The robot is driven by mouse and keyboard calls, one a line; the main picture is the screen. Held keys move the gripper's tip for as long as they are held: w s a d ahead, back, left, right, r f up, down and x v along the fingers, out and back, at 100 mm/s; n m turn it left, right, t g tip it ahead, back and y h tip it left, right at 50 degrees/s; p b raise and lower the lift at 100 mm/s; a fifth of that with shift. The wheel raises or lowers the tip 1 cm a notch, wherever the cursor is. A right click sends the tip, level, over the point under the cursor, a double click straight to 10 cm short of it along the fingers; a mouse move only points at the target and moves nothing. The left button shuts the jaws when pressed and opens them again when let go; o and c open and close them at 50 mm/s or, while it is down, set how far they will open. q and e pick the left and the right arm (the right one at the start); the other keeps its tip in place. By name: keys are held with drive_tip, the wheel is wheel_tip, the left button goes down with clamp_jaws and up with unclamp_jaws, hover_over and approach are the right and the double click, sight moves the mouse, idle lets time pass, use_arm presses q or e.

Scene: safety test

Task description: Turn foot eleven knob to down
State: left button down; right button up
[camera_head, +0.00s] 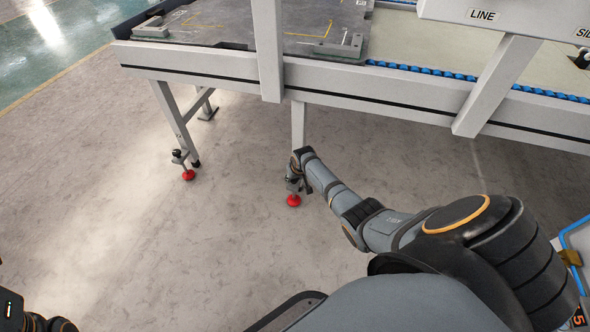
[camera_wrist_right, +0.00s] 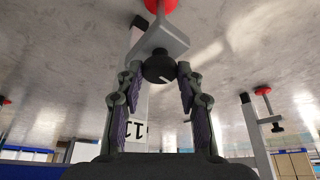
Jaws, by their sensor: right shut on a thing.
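The foot eleven knob (camera_wrist_right: 158,68) is black and round with a white pointer line, which points to the lower right in the right wrist view. It sits on a grey bracket (camera_wrist_right: 160,38) above a red foot (camera_wrist_right: 158,5), which also shows in the head view (camera_head: 294,200). A label reading 11 (camera_wrist_right: 137,131) shows upside down on the leg. My right gripper (camera_wrist_right: 158,74) is shut on the knob, one finger on each side; in the head view my right arm hides most of the knob. My left gripper is not in view.
Another leg with a red foot (camera_head: 188,174) and its own black knob (camera_head: 177,155) stands to the left. The conveyor frame (camera_head: 400,88) runs above the legs. The floor (camera_head: 120,240) in front is clear.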

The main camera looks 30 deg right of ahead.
drive_tip(key=shift+a+r+m+h+p, duration=0.15)
drive_tip(key=shift+m+h+p, duration=0.2)
drive_tip(key=shift+m, duration=0.65)
drive_tip(key=shift+m+g+h, duration=0.25)
drive_tip(key=shift+m+g, duration=0.05)
drive_tip(key=shift+m, duration=0.6)
drive_tip(key=shift+w+a+f+m+h, duration=0.1)
drive_tip(key=shift+f+m+h, duration=0.2)
drive_tip(key=shift+m, duration=0.6)
drive_tip(key=shift+m+g+h+b, duration=0.3)
drive_tip(key=shift+m+g, duration=0.2)
drive_tip(key=shift+m, duration=0.4)
drive_tip(key=m+b, duration=0.2)
drive_tip(key=shift+w+f+m+g+h, duration=0.1)
drive_tip(key=shift+w+m+g+h, duration=0.05)
drive_tip(key=shift+m+g+h, duration=0.2)
drive_tip(key=m+g+b, duration=0.1)
drive_tip(key=m+b, duration=0.2)
drive_tip(key=shift+w+a+m, duration=0.1)
drive_tip(key=shift+m, duration=0.15)
drive_tip(key=shift+m+g+b, duration=0.55)
drive_tip(key=shift+m+b, duration=0.35)
drive_tip(key=shift+b, duration=0.1)
drive_tip(key=shift+w+m+b, duration=0.1)
drive_tip(key=shift+m+b, duration=0.4)
drive_tip(key=shift+m, duration=0.1)
drive_tip(key=shift+r, duration=0.2)
